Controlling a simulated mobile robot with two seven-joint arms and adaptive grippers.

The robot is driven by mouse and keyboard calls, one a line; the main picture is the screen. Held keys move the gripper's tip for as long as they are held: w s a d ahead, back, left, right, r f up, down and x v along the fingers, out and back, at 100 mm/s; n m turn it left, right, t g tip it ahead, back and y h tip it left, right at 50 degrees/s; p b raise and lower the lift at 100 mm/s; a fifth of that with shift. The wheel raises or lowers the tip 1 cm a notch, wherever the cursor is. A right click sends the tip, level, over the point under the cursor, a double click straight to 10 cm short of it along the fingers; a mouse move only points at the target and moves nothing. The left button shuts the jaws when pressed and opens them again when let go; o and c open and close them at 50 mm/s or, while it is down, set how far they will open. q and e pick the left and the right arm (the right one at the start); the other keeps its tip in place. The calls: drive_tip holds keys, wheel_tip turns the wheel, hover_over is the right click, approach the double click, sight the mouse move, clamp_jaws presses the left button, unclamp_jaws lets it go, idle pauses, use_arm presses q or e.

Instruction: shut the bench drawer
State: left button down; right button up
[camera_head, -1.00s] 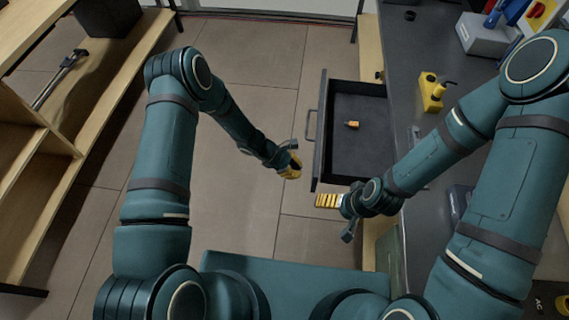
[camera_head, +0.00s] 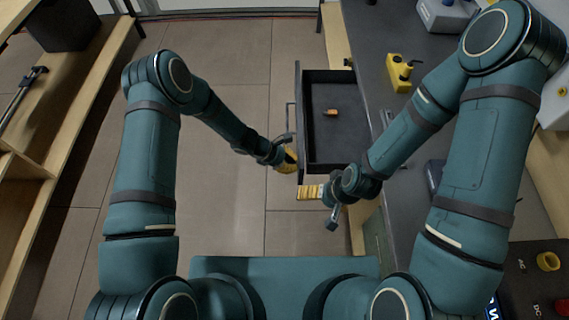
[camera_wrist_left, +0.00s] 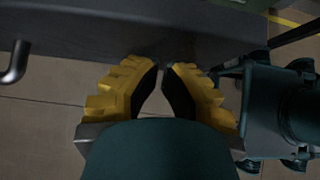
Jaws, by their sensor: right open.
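The bench drawer (camera_head: 301,125) stands open, pulled out leftward from the bench. It is dark, with a bar handle (camera_head: 289,120) on its front; a small orange-and-yellow item (camera_head: 330,112) lies inside. My left gripper (camera_head: 290,158) is at the drawer front, near its lower end in the head view; contact is unclear. In the left wrist view its yellow fingertips (camera_wrist_left: 164,68) are nearly together and empty, facing the grey drawer front (camera_wrist_left: 105,45), with the handle (camera_wrist_left: 14,64) at the left. My right gripper (camera_head: 311,192) is open just below the drawer's near corner.
A wooden shelf (camera_head: 75,115) stands at the left. Clear tiled floor (camera_head: 230,75) lies between shelf and drawer.

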use_arm(q)
drive_tip(key=d+b, duration=0.4)
drive_tip(key=d, duration=1.6)
drive_tip(key=shift+d, duration=1.1)
use_arm(e)
drive_tip(key=shift+s+f, duration=0.15)
drive_tip(key=shift+f, duration=0.95)
drive_tip(key=shift+s+f, duration=0.15)
drive_tip(key=shift+f, duration=0.95)
use_arm(q)
drive_tip(key=shift+w+a, duration=0.1)
drive_tip(key=shift+a, duration=0.3)
drive_tip(key=a, duration=0.2)
drive_tip(key=a+r, duration=0.1)
drive_tip(key=a, duration=0.1)
drive_tip(key=shift+a+r, duration=0.2)
drive_tip(key=shift+a, duration=0.1)
drive_tip(key=p+v, duration=0.2)
drive_tip(key=v, duration=0.6)
use_arm(e)
drive_tip(key=shift+s+a+r, duration=0.15)
drive_tip(key=shift+s+r, duration=0.2)
drive_tip(key=shift+r, duration=0.15)
drive_tip(key=shift+s+a+r, duration=0.15)
drive_tip(key=shift+s+r, duration=0.15)
drive_tip(key=shift+r, duration=0.15)
use_arm(q)
drive_tip(key=shift+a, duration=0.1)
